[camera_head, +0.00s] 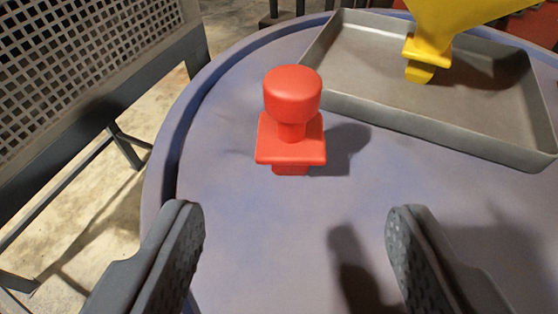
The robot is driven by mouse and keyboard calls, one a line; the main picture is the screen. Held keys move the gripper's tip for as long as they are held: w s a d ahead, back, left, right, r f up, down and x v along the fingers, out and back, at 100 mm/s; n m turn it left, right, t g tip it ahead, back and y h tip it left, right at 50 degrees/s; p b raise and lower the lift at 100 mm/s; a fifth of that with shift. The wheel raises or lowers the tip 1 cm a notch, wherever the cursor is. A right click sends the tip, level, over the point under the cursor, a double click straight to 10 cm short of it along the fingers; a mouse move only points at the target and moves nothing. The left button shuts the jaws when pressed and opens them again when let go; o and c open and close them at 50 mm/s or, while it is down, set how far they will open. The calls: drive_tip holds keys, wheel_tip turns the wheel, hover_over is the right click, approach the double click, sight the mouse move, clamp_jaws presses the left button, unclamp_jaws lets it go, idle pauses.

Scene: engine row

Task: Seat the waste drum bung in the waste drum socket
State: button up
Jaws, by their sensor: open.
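A red bung (291,122) with a round knob on top and a square flange stands upright on the blue drum lid (240,235). Its lower end shows a little below the flange; whether it sits in a socket or only on the lid cannot be told. My gripper (296,225) is open, with one grey finger at the lower left and one at the lower right. The fingers are apart from the bung, which stands beyond the gap between them. No empty socket is clearly visible on the lid.
A grey metal tray (440,122) lies on the lid at the upper right. A yellow part (430,48) reaches down into it. A raised rim borders the lid at left. A perforated metal bench (80,70) stands on the floor beyond. The lid's middle front is clear.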

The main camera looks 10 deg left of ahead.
sight(293, 110)
drive_tip(key=x, duration=0.7)
drive_tip(key=shift+w, duration=0.2)
drive_tip(key=shift+r+p+x, duration=0.15)
drive_tip(key=shift+p+x, duration=0.1)
drive_tip(key=shift+x, duration=1.3)
drive_tip(key=shift+r+p+x, duration=0.15)
drive_tip(key=shift+p+x, duration=0.05)
drive_tip(key=shift+x, duration=1.35)
drive_tip(key=shift+a, duration=0.15)
drive_tip(key=c, duration=1.1)
